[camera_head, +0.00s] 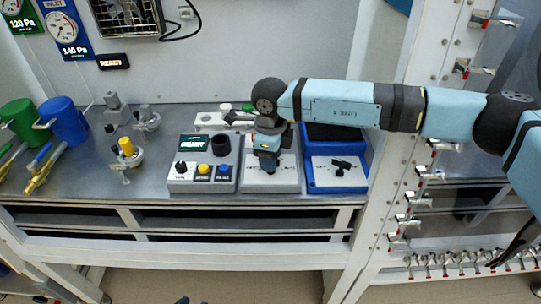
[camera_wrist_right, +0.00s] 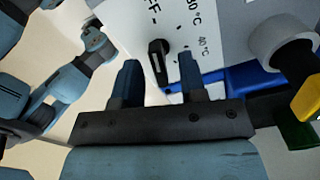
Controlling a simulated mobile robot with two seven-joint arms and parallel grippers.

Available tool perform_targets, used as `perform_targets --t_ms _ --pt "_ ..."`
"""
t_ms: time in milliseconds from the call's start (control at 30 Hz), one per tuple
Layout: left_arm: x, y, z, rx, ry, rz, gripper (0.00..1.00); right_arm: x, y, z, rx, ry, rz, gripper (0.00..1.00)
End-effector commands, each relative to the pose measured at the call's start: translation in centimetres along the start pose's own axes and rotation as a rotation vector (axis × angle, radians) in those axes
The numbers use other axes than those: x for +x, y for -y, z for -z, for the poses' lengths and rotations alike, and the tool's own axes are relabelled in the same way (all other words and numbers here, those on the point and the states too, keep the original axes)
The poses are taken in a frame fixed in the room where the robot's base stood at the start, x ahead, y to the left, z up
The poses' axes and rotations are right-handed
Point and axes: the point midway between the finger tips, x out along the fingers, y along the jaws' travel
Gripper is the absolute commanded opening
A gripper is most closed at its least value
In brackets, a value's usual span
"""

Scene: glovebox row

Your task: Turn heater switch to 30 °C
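The heater switch is a black elongated knob (camera_wrist_right: 158,58) on a white panel (camera_wrist_right: 125,18) in the right wrist view. Marks ending in "FF" lie left of it, and "30 °C" and "40 °C" lie right of it. The knob stands nearly upright in that picture; which mark it points to is unclear. My right gripper (camera_wrist_right: 158,72) is open, one finger on each side of the knob. I cannot tell whether they touch it. In the head view my right gripper (camera_head: 268,170) points down over the middle grey box (camera_head: 288,184) and hides its knob. My left gripper is not in view.
A grey control box (camera_head: 222,172) with a display and buttons stands close on the left. A blue box (camera_head: 318,187) with a black knob stands close on the right. Valves (camera_head: 128,152) and green and blue cylinders (camera_head: 66,122) are further left. The bench's front strip is clear.

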Motion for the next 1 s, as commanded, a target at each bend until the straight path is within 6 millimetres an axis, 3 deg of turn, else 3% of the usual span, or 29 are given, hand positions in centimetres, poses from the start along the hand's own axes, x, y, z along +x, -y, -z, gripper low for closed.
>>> perform_targets --t_ms 100,300,533,800,1000 --pt "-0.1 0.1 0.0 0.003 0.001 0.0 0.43 0.0 0.0 0.0 0.0 0.0 0.0 0.38" --pt "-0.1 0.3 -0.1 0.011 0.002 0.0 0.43 0.0 0.0 0.0 0.0 0.0 0.0 0.0" --pt "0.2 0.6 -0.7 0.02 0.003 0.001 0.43 0.2 0.0 0.0 0.044 0.001 0.0 0.0" --pt "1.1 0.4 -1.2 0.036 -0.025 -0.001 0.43 0.3 0.0 -0.1 0.33 0.002 0.0 0.0" --pt "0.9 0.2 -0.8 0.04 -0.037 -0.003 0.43 0.0 0.0 0.0 0.435 0.001 0.0 0.0"
